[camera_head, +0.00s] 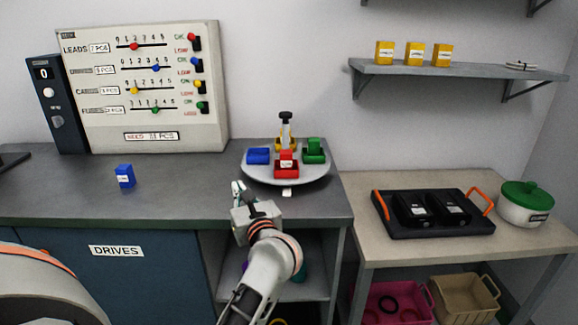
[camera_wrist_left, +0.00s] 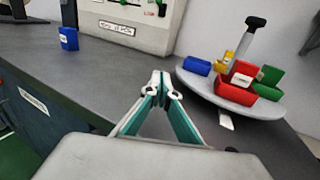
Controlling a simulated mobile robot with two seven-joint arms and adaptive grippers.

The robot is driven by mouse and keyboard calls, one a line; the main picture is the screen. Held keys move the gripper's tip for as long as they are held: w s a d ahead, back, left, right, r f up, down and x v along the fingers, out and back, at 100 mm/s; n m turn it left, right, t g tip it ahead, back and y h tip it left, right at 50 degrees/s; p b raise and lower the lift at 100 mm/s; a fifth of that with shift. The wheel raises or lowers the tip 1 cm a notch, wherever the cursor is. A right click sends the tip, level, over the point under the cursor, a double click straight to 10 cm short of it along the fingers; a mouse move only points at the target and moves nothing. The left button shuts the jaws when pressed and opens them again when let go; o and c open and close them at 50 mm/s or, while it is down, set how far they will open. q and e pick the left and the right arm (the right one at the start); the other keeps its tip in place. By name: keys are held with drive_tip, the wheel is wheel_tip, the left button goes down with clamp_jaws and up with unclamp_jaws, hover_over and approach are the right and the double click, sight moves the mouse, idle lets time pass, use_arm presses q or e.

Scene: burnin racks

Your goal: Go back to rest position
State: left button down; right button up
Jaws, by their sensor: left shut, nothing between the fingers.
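My left gripper (camera_head: 238,188) is shut and empty above the front part of the dark counter (camera_head: 200,200). In the left wrist view its fingertips (camera_wrist_left: 161,84) meet, with nothing between them. In the head view it is to the left of the round grey turntable (camera_head: 258,174) and apart from it. My right gripper is not in view.
The turntable carries blue, red and green bins and a black-knobbed post. A blue box (camera_head: 125,176) stands on the counter at left, before the slider panel (camera_head: 150,90). A lower table (camera_head: 400,248) at right holds a black tray (camera_head: 470,230) and a green-lidded pot (camera_head: 526,203).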

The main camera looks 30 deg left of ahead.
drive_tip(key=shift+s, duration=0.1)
